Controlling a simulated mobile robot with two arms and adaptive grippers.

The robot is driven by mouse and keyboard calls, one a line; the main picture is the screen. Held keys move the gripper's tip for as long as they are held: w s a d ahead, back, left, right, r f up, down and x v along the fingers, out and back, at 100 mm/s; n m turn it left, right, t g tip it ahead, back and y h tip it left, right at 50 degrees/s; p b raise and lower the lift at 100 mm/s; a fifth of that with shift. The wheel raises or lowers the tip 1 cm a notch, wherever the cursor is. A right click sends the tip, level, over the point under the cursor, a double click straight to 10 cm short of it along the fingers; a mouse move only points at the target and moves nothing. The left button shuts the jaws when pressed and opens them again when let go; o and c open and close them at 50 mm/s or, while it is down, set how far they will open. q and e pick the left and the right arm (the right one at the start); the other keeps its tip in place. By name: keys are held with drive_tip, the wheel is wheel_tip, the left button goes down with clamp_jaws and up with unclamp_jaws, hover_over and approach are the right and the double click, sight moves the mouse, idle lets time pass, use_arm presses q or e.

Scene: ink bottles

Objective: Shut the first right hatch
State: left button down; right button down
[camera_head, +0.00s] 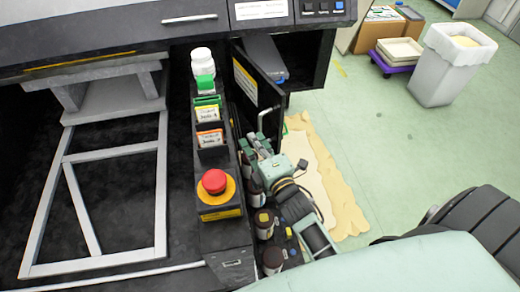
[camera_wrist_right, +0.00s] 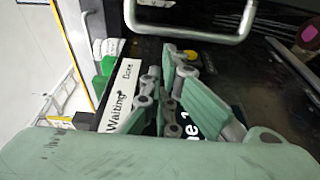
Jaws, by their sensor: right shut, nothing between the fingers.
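A black hatch panel (camera_head: 262,92) with a white label stands open at the right side of the machine, swung out from an open compartment (camera_head: 290,70). A metal bar handle (camera_head: 265,118) is on its lower part. In the right wrist view, a handle (camera_wrist_right: 190,36) crosses the top of the dark surface, above a "Waiting/Done" label (camera_wrist_right: 120,95). My right gripper (camera_head: 258,142) is shut and empty, just below the hatch's lower edge and close to the handle. Whether it touches the panel cannot be told. My left gripper is not in view.
Dark ink bottles (camera_head: 264,222) stand in a row beside my right forearm. A red emergency button (camera_head: 214,181) and a white bottle (camera_head: 202,62) are on the machine's ledge.

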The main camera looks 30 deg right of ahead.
drive_tip(key=shift+w, duration=1.05)
drive_tip(key=shift+d, duration=0.1)
